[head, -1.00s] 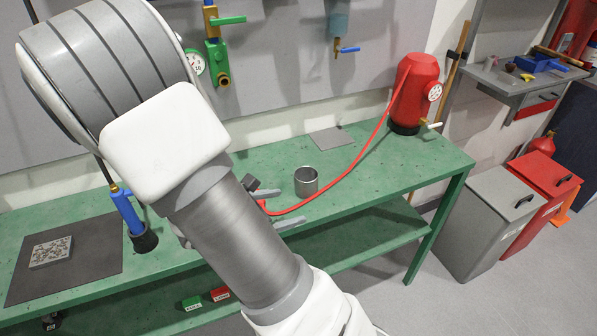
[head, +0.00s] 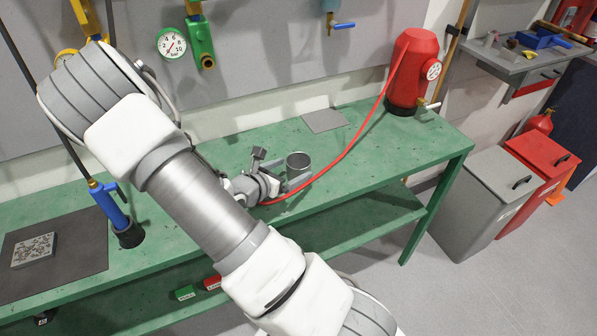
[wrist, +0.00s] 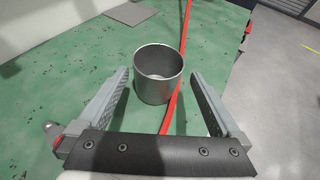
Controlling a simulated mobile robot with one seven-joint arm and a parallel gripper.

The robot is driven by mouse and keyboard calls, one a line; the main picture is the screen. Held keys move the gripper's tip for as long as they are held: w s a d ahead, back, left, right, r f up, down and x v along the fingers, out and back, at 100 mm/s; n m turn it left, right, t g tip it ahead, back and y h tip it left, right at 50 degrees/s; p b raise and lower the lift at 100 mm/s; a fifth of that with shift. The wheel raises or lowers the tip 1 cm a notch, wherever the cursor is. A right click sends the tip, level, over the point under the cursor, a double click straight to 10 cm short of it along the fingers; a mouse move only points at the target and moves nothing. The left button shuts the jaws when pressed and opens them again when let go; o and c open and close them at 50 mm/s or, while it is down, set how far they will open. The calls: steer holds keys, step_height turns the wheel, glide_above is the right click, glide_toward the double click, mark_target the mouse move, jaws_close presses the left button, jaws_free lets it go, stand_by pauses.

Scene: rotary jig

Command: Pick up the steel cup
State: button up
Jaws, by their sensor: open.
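The steel cup (head: 298,163) is a plain grey open-topped cylinder standing upright on the green bench. In the wrist view the cup (wrist: 158,76) is straight ahead of my gripper (wrist: 161,82), its near part between the fingertips. The two fingers are spread wide, one on each side, with a gap to the cup on both sides. In the head view my gripper (head: 279,170) is just left of and in front of the cup, low over the bench. The cup is empty as far as the wrist view shows.
A red hose (head: 343,155) runs along the bench from the red tank (head: 413,70) and passes close to the cup's right side in the wrist view (wrist: 183,40). A grey plate (head: 325,120) lies behind. A blue tool (head: 108,206) stands at the left.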

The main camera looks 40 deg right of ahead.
mark_target(305, 161)
steer(key=x, duration=0.7)
steer(key=shift+w+d, duration=0.25)
steer(key=shift+d, duration=0.1)
steer(key=c, duration=1.3)
